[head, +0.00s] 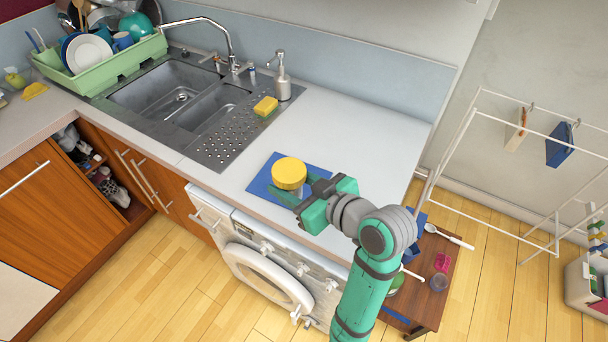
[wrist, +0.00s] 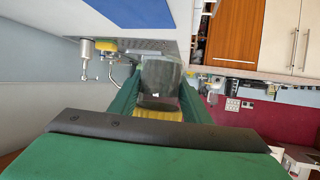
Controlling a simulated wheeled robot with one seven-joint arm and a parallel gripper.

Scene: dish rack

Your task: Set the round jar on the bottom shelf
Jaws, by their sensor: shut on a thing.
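The round jar has a yellow lid (head: 289,171) and a clear or greyish body, and it stands upright over a blue mat (head: 260,186) on the counter. My gripper (head: 298,188) reaches in from the right and is shut on the jar. In the wrist view the jar's grey body (wrist: 161,80) sits between my green fingers, with a strip of the yellow lid below it. I cannot tell whether the jar touches the mat. An open cupboard with shelves (head: 118,193) shows at the left under the counter; I cannot tell which shelf is the bottom shelf.
A sink (head: 165,88) with a tap, a yellow sponge (head: 265,106) and a soap dispenser (head: 282,76) lie behind the mat. A green dish rack (head: 105,70) is at the back left. A low wooden table (head: 432,300) with small items and a white drying rack (head: 490,205) are right.

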